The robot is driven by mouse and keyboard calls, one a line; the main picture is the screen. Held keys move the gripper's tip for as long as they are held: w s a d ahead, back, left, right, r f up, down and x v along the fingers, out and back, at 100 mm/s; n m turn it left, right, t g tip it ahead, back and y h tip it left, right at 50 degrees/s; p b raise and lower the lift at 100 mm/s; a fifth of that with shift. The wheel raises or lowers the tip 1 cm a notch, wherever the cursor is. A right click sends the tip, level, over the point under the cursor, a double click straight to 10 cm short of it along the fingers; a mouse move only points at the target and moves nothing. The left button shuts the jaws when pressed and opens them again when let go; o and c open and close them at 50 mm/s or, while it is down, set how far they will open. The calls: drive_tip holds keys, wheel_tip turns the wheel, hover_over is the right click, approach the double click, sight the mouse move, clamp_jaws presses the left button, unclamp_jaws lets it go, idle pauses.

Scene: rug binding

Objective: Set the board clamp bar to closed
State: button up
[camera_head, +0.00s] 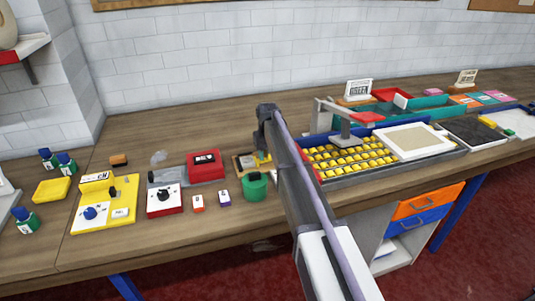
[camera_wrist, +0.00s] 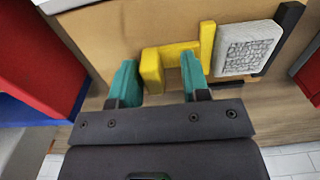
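A tan board (camera_wrist: 100,35) lies on the wooden bench, with a yellow bar-shaped piece (camera_wrist: 180,55) on it that looks like the clamp bar. In the head view the board (camera_head: 240,163) and the yellow piece (camera_head: 263,157) show just left of my arm, partly hidden by it. My gripper (camera_wrist: 160,75) has two teal fingers spread apart. The yellow piece shows between and just beyond the fingertips, close to the left one; I cannot tell if they touch. In the head view my gripper (camera_head: 264,148) is over the board, its fingers hard to make out. Whether the bar is open or closed is unclear.
A grey textured pad (camera_wrist: 248,48) sits beside the yellow piece. A tray of yellow pieces (camera_head: 350,155) lies right of my arm.

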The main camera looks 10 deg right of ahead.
wheel_tip(320, 180, up, 11)
drive_tip(key=p, duration=1.1)
drive_tip(key=shift+f, duration=0.1)
drive_tip(key=s+a, duration=0.3)
drive_tip(key=s, duration=3.2)
drive_tip(key=shift+s+m, duration=0.4)
drive_tip(key=shift+a, duration=0.1)
